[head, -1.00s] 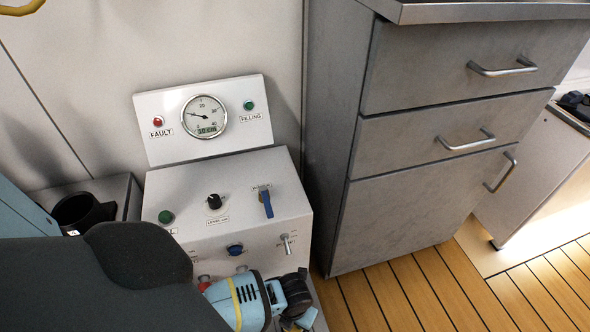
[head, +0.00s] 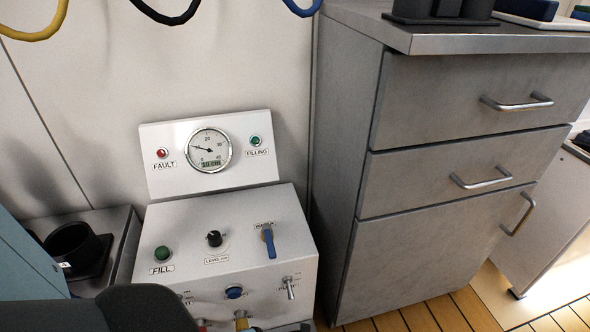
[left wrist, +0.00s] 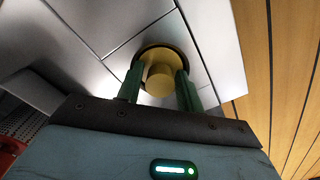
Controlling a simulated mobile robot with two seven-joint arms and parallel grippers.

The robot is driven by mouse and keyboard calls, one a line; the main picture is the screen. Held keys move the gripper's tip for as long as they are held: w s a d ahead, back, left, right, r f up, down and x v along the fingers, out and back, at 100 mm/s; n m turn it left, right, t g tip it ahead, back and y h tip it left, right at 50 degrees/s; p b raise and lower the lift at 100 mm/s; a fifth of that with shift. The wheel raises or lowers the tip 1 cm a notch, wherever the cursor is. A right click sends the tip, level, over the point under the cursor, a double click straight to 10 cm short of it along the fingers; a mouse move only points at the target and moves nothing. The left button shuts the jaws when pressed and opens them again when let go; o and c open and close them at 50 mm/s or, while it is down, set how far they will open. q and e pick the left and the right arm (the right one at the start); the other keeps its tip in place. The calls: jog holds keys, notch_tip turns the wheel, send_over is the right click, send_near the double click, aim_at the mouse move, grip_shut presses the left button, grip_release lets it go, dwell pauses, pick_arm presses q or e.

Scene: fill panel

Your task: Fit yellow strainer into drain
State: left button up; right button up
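The yellow strainer (left wrist: 158,80) shows in the left wrist view, with a round knob-like part between the two green fingers of my left gripper (left wrist: 160,82). A dark round rim, which looks like the drain (left wrist: 142,52), shows around the strainer in a pale surface. I cannot tell whether the strainer is seated in it or just over it. In the head view the strainer, the drain and my left gripper do not show. My right gripper is in neither view.
The fill panel (head: 185,224) has knobs, switches and a gauge (head: 209,150). A grey drawer cabinet (head: 440,120) stands right of it, with handles sticking out. A black round holder (head: 72,245) is at the left. Hoses (head: 40,32) hang above. Wooden floor (head: 420,315) lies in front.

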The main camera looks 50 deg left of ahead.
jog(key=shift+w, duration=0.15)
